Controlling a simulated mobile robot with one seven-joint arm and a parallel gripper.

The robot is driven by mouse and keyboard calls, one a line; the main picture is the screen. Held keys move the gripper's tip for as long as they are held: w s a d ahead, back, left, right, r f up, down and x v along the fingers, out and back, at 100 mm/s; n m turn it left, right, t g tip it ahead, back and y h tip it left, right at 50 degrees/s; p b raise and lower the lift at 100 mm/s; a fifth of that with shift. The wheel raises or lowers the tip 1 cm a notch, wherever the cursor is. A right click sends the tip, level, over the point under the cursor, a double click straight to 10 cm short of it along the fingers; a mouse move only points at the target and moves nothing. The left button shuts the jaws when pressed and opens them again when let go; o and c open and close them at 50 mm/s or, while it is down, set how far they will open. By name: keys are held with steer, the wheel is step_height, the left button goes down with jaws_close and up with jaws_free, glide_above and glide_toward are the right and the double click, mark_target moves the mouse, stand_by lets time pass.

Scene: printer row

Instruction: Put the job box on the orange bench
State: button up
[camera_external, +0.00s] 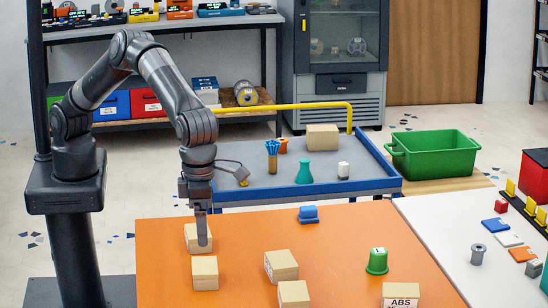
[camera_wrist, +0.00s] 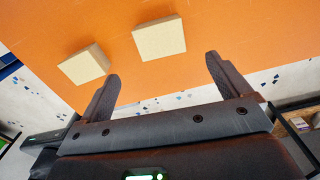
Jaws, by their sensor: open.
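Several tan boxes lie on the orange bench (camera_external: 160,260); I cannot tell which, if any, is the job box. One tan box (camera_external: 191,236) is partly hidden behind my gripper (camera_external: 203,242), and another (camera_external: 205,273) lies just in front of it. Two more (camera_external: 281,265) (camera_external: 293,293) are near the middle, and one marked ABS (camera_external: 401,294) is at the front edge. A larger tan box (camera_external: 322,137) stands on the blue cart. In the wrist view my gripper (camera_wrist: 163,67) is open and empty, with two boxes (camera_wrist: 84,65) (camera_wrist: 159,38) beyond the fingertips.
A green cup-like piece (camera_external: 377,261) marked L and a blue piece (camera_external: 308,214) are also on the bench. The blue cart (camera_external: 300,190) behind holds a teal flask (camera_external: 304,172) and small items. A white table (camera_external: 440,235) adjoins on the right. A green bin (camera_external: 434,155) is farther back.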

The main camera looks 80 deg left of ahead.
steer(key=w+a+r+n+t, duration=0.1)
steer(key=w+a+r+n, duration=0.25)
steer(key=a+r, duration=0.4)
steer(key=w+a+r+n+t, duration=0.15)
steer(key=a+r+n, duration=0.3)
steer(key=a, duration=0.55)
steer(key=w+a+r+n, duration=0.3)
steer(key=a+r+n, duration=0.2)
steer(key=a, duration=0.4)
steer(key=s+a+r+n+t, duration=0.1)
steer(key=s+a+n, duration=0.3)
steer(key=a, duration=0.5)
steer(key=s+a+r+n, duration=0.1)
steer(key=a+r+n, duration=0.1)
steer(key=a+n, duration=0.5)
steer(key=s+a+r+n+t, duration=0.1)
steer(key=s+a+n, duration=0.2)
steer(key=a, duration=0.7)
steer(key=s+a+f+n+t, duration=0.1)
steer(key=s+a+f+n, duration=0.3)
steer(key=s+a+n, duration=0.5)
steer(key=shift+s+a+f+n, duration=0.25)
steer(key=shift+s+a+n, duration=0.15)
steer(key=shift+s+a, duration=0.6)
